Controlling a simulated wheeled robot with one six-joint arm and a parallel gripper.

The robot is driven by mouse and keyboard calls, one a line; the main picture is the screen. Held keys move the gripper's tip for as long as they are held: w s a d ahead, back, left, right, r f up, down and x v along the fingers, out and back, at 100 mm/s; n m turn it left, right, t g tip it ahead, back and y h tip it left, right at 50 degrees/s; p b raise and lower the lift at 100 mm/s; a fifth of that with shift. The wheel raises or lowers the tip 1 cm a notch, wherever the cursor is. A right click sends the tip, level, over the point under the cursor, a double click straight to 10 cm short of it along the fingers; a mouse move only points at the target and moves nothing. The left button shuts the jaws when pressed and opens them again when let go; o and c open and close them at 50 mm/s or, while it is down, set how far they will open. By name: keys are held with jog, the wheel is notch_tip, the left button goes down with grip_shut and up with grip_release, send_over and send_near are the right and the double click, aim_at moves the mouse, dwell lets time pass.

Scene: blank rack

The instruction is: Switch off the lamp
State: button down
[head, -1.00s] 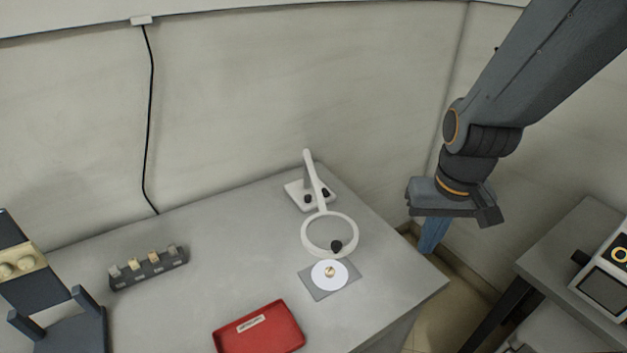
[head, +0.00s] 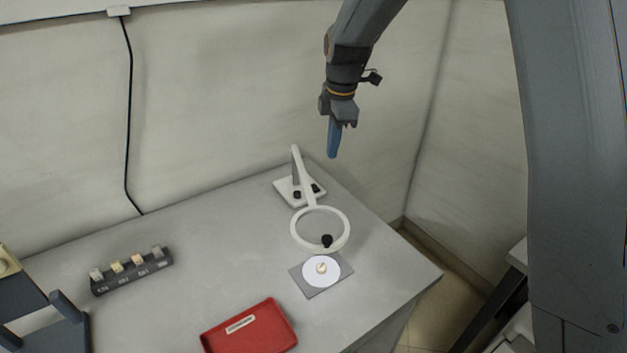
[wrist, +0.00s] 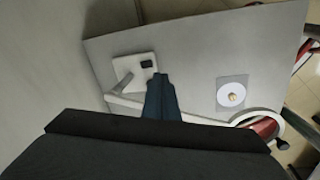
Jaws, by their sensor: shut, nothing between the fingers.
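The lamp (head: 319,209) is a white magnifier-type lamp with a ring head, an arm and a square base (head: 285,193) at the table's back corner. Two dark knobs or switches sit on the base, and a dark knob (head: 327,241) is on the ring's front. In the wrist view the base (wrist: 128,68) shows with one dark square switch (wrist: 147,64). My gripper (head: 333,155) is shut and empty, pointing down above and behind the lamp base, apart from it. In the wrist view its blue fingers (wrist: 161,84) hide part of the lamp near the base.
A grey mat (head: 340,284) with a white disc (head: 312,273) lies before the ring. A red tray (head: 262,335) is at the table's front, a dark rack (head: 130,284) with several small blocks at left. Walls stand close behind the table.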

aim_at(313, 187)
jog(key=w+a+n, duration=0.1)
jog(key=a+n, duration=0.1)
jog(key=w+a+n, duration=0.1)
jog(key=w, duration=0.1)
jog(key=shift+w+a+n, duration=0.2)
jog(key=shift+a+n, duration=0.15)
jog(key=shift+n, duration=0.05)
jog(key=shift+f, duration=0.15)
jog(key=f+p, duration=0.1)
jog(key=f, duration=0.3)
jog(key=w+f+p, duration=0.1)
jog(key=f+p, duration=0.1)
jog(key=f, duration=0.3)
jog(key=a+f+p, duration=0.1)
jog(key=f, duration=0.3)
jog(key=shift+w+a+f, duration=0.1)
jog(key=shift+w+f, duration=0.1)
jog(key=shift+w, duration=0.15)
jog(key=shift+f, duration=0.15)
